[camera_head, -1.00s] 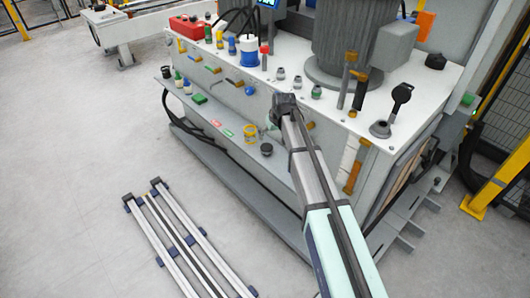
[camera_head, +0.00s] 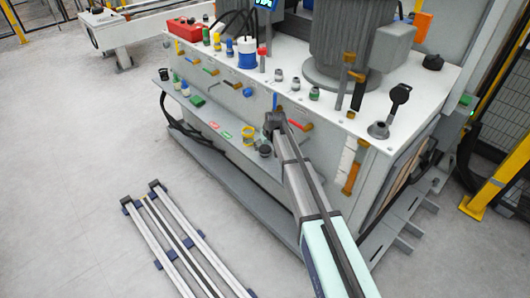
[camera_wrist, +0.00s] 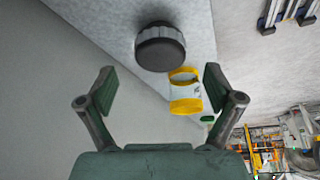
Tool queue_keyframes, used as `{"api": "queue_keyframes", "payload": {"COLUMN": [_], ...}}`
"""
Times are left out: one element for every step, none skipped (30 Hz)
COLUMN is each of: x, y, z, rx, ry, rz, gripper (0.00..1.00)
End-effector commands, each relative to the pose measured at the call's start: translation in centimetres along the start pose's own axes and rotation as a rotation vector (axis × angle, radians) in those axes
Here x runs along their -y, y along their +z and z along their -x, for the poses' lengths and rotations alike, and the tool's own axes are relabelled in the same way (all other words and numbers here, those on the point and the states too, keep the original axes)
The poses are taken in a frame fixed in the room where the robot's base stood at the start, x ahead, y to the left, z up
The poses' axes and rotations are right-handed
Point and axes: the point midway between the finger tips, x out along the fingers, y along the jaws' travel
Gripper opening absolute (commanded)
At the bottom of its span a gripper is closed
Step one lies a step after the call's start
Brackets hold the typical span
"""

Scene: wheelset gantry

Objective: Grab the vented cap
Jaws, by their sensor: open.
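In the wrist view a round dark cap (camera_wrist: 160,46) with a grey ribbed side, which I take for the vented cap, rests on the grey ledge. It also shows in the head view as a small dark disc (camera_head: 265,151) on the machine's lower ledge; its vents are too small to make out. My gripper (camera_wrist: 158,88) is open and empty, its two fingers spread wide. The cap appears beyond the fingertips, roughly centred between them and apart from both. In the head view my gripper (camera_head: 268,128) is close to the ledge, its fingers mostly hidden.
A clear piece with yellow rims (camera_wrist: 186,106) stands beside the cap, near my right finger; a small green piece (camera_wrist: 208,118) lies beyond it. The machine's front wall (camera_head: 225,95) carries several handles above the ledge. Rails (camera_head: 178,240) lie on the floor.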

Motion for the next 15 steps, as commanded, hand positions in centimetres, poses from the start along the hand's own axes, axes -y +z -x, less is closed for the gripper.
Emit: {"api": "queue_keyframes", "payload": {"x": [0.0, 0.0, 0.0, 0.0, 0.0, 0.0, 0.0, 0.0, 0.0, 0.0, 0.0, 0.0, 0.0, 0.0, 0.0], "y": [0.0, 0.0, 0.0, 0.1, 0.1, 0.1, 0.2, 0.3, 0.2, 0.2, 0.2, 0.2, 0.2, 0.2, 0.3], "z": [-0.3, -0.5, -0.9, -1.3, -1.7, -2.2, -2.7, -3.1, -3.7, -4.1, -4.4, -4.7, -4.9, -5.0, -5.1], "rx": [0.001, 0.001, 0.001, 0.000, 0.000, 0.001, 0.001, 0.002, 0.002, 0.001, 0.000, 0.000, 0.000, 0.000, 0.000], "ry": [0.000, 0.000, 0.000, 0.000, 0.000, 0.000, 0.000, 0.000, 0.000, 0.000, 0.000, 0.000, 0.000, 0.000, 0.000], "rz": [0.000, 0.000, 0.000, 0.000, 0.000, 0.000, 0.000, 0.000, 0.000, 0.000, 0.000, 0.000, 0.000, 0.000, 0.000], "gripper": [0.91, 0.91, 0.91, 0.91, 0.91, 0.91, 0.91, 0.91, 0.91, 0.91, 0.91, 0.91, 0.91, 0.91, 0.91]}}
